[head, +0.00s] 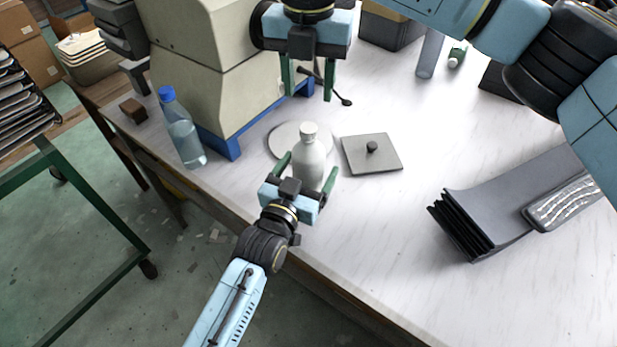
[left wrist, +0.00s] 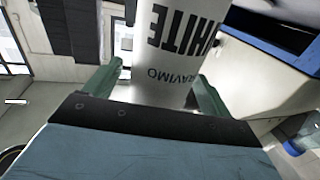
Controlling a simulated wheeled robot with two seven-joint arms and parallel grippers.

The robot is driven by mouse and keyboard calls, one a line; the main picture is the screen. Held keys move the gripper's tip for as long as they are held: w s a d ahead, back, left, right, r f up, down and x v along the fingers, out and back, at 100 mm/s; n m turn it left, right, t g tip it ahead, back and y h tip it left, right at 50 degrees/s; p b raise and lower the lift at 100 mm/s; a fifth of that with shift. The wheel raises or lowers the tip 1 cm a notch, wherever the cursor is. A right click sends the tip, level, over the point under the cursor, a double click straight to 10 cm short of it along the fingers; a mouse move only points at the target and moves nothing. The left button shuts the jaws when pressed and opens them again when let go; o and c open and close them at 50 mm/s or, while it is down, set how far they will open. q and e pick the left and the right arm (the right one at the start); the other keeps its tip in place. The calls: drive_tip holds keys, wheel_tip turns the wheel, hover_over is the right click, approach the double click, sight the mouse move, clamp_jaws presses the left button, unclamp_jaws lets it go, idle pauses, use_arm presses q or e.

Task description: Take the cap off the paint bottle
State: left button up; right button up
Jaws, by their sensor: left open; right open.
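The paint bottle (head: 309,160) is white and upright on the table, with a pale cap (head: 308,128) on its neck. My left gripper (head: 307,172) is open, with its green fingers on either side of the bottle's body. In the left wrist view the bottle (left wrist: 170,50) stands between the fingers (left wrist: 155,84), its dark "WHITE" lettering upside down; whether a finger touches it I cannot tell. My right gripper (head: 308,95) is open and empty, pointing down, higher in the head picture than the cap. The cap is out of the left wrist view.
A round grey disc (head: 284,141) lies by the bottle, and a square plate with a knob (head: 358,157) lies to its right. A beige machine (head: 215,75) and a blue-capped bottle (head: 184,140) stand left. Dark folded panels (head: 490,215) lie right. The table's front edge is near.

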use_arm(q)
drive_tip(key=shift+x, duration=1.25)
drive_tip(key=shift+c, duration=0.4)
